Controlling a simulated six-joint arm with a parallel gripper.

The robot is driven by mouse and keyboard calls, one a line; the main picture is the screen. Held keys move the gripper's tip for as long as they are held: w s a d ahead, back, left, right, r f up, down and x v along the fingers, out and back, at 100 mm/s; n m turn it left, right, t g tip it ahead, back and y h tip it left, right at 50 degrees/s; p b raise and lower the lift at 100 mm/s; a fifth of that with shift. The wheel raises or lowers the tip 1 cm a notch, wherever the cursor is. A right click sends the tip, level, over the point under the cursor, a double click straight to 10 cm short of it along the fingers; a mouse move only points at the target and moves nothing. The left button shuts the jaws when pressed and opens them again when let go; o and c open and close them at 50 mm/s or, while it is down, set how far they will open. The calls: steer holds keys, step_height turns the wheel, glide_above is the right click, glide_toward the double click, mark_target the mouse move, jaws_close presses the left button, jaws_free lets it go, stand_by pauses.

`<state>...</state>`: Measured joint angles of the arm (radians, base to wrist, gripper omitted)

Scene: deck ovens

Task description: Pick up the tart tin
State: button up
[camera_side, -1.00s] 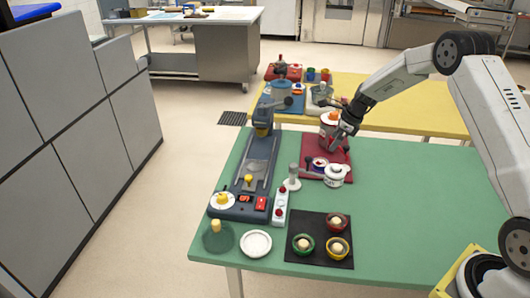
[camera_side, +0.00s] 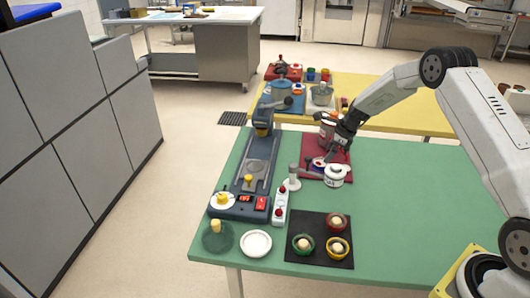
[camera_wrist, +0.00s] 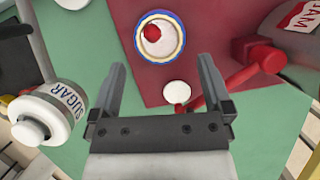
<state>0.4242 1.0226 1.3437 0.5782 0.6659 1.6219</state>
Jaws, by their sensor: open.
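A round tin with a blue and yellow rim (camera_wrist: 161,58) holds a white filling with a red berry-like piece on top. It sits on the dark red mat (camera_wrist: 215,20), upper middle in the wrist view.
A sugar jar (camera_wrist: 38,115) stands left of my fingers, and a jam jar (camera_wrist: 304,35) to the right. Three small dishes, red (camera_side: 337,221), green (camera_side: 303,244) and yellow (camera_side: 337,247), sit on a black mat.

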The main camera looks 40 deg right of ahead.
mark_target(322, 160)
steer(key=shift+x, duration=2.6)
steer(key=c, duration=1.1)
steer(key=shift+r, duration=0.1)
steer(key=shift+r, duration=4.95)
steer(key=shift+r, duration=0.1)
